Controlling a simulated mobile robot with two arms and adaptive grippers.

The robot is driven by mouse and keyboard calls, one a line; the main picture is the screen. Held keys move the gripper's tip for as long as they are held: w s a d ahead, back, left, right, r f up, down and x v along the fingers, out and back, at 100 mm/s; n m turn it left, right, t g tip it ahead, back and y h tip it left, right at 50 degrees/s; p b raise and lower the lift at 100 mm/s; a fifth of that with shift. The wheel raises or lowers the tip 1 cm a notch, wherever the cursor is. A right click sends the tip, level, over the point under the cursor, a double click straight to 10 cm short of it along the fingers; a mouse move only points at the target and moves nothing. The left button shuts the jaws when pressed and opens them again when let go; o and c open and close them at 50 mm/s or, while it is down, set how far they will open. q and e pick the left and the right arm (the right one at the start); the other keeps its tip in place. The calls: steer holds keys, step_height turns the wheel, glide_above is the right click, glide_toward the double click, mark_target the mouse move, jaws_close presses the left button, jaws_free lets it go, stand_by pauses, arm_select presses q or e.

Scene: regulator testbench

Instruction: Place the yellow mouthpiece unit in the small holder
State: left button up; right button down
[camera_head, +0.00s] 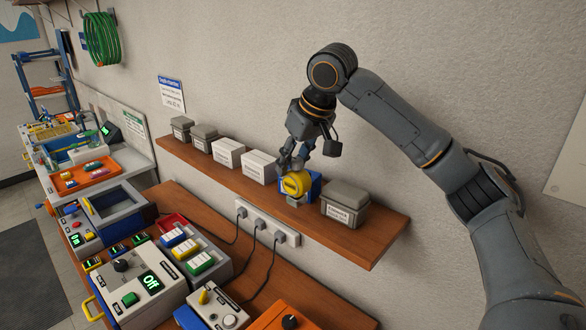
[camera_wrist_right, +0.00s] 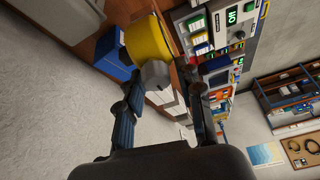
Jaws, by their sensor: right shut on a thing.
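The yellow mouthpiece unit (camera_head: 296,184) is at the tips of my right gripper (camera_head: 291,165), over the wall shelf. In the right wrist view the unit (camera_wrist_right: 149,40) has a yellow round body and a grey part, and the grey part is between the fingers. My right gripper is shut on it. A small blue holder (camera_head: 314,184) stands on the shelf right behind the unit, partly hidden by it. The holder also shows in the wrist view (camera_wrist_right: 113,58), beside the unit. I cannot tell whether unit and holder touch. My left gripper is not in view.
On the wooden shelf (camera_head: 375,246), white boxes (camera_head: 259,167) stand left of the holder and a grey lidded box (camera_head: 345,204) stands close on its right. A power strip (camera_head: 267,225) is on the wall below. A bench with test devices (camera_head: 150,283) lies lower left.

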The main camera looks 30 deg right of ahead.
steer(key=f, duration=0.1)
steer(key=f+p, duration=0.2)
steer(key=shift+w+d+f, duration=0.1)
steer(key=shift+w+d, duration=0.05)
steer(key=shift+w, duration=0.15)
steer(key=shift+f, duration=0.15)
steer(key=shift+s, duration=0.1)
steer(key=c, duration=0.9)
jaws_free()
steer(key=shift+f, duration=0.15)
steer(key=shift+o, duration=0.2)
